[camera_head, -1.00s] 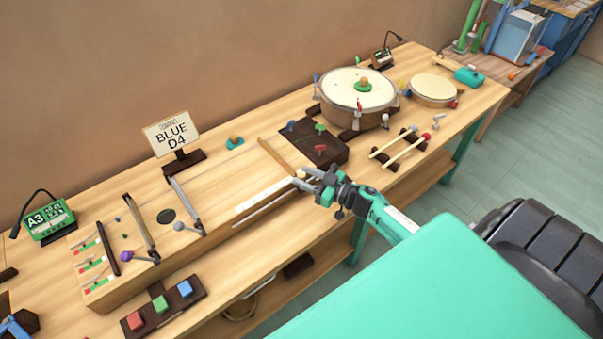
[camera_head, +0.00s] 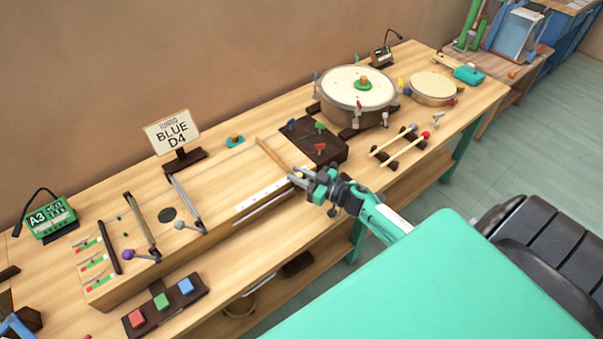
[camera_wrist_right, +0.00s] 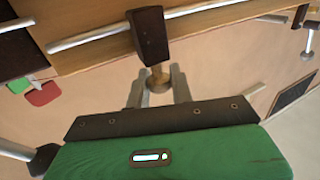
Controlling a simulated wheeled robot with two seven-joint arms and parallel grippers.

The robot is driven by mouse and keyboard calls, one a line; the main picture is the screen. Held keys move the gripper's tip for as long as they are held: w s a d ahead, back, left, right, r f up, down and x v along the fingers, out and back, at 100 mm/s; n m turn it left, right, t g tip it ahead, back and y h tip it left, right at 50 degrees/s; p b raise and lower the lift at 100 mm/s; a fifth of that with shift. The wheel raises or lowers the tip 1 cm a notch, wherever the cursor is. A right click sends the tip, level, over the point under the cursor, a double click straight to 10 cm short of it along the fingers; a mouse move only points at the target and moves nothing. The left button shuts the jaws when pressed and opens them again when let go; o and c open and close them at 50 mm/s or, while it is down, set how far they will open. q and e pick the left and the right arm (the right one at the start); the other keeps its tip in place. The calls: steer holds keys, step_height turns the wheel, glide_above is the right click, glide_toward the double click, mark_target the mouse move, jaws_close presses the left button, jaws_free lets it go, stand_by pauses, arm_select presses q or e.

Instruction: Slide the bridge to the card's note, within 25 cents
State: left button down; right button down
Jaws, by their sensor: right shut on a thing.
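The card (camera_head: 171,133) stands on a dark foot at the back and reads BLUE D4 under a smaller line. The bridge (camera_head: 271,153) looks like a light wooden bar across the long wooden box, beside a white scale strip (camera_head: 260,194). My right gripper (camera_head: 296,177) is at the bar's front end. In the right wrist view, my right gripper (camera_wrist_right: 158,84) is shut on a small wooden knob (camera_wrist_right: 158,77) below a dark block (camera_wrist_right: 150,35) on a metal rod. The green tuner (camera_head: 48,219) shows A3. My left gripper is not in view.
Red, green and blue buttons (camera_head: 161,302) sit in front of the box. A dark block with coloured pegs (camera_head: 315,141) lies just right of the bar. A drum (camera_head: 357,96) and two mallets (camera_head: 401,148) are further right. The scale's left part is clear.

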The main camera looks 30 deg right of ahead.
steer(key=s+a+p, duration=0.1)
steer(key=a+p, duration=0.2)
steer(key=a, duration=0.9)
steer(key=shift+a, duration=0.4)
steer(key=c, duration=1.3)
jaws_free()
steer(key=shift+b+v, duration=1.85)
steer(key=shift+v, duration=5.1)
